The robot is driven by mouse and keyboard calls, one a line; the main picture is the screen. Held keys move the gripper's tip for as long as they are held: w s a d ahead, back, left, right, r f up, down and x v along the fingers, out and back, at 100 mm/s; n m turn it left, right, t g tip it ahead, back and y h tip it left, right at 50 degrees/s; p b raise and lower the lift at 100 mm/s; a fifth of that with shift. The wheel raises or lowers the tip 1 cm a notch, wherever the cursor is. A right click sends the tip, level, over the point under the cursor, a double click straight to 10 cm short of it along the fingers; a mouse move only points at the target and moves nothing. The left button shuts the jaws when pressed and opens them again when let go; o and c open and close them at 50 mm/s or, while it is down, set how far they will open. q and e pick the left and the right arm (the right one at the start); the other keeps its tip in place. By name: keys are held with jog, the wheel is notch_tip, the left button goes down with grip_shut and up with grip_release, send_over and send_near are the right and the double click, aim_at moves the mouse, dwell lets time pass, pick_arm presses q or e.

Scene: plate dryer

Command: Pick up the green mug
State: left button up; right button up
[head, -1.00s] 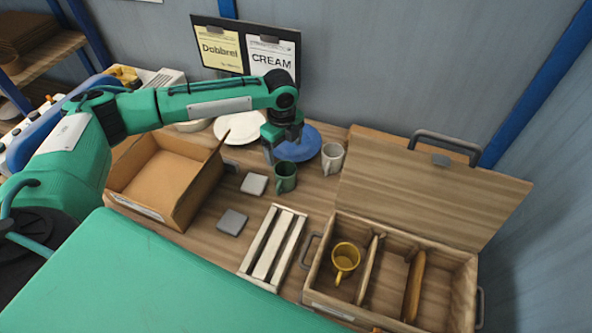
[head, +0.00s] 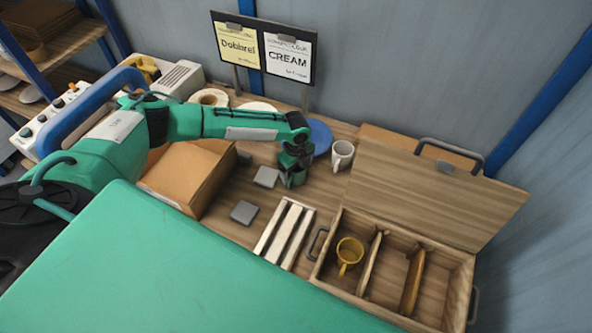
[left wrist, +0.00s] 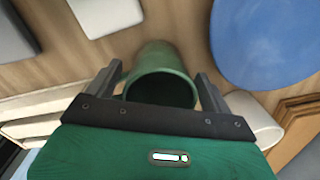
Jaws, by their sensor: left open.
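The green mug (left wrist: 160,58) stands on the table and shows in the left wrist view between the two fingers of my left gripper (left wrist: 162,95), its dark opening facing the camera. In the head view my left gripper (head: 292,178) is over the green mug (head: 297,181), which it largely hides. The jaws are open, one finger on each side of the mug. I cannot tell whether a finger touches it. My right gripper is not in view.
A white mug (head: 342,155) and a blue plate (head: 319,136) are close by. A wooden box (head: 335,279) with dividers holds a yellow mug (head: 350,252). A slatted rack (head: 285,235), grey squares (head: 244,212) and a cardboard box (head: 193,180) lie left and in front.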

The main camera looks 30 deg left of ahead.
pick_arm(q)
jog(key=shift+f, duration=0.45)
jog(key=shift+r, duration=0.1)
jog(key=c, duration=1.2)
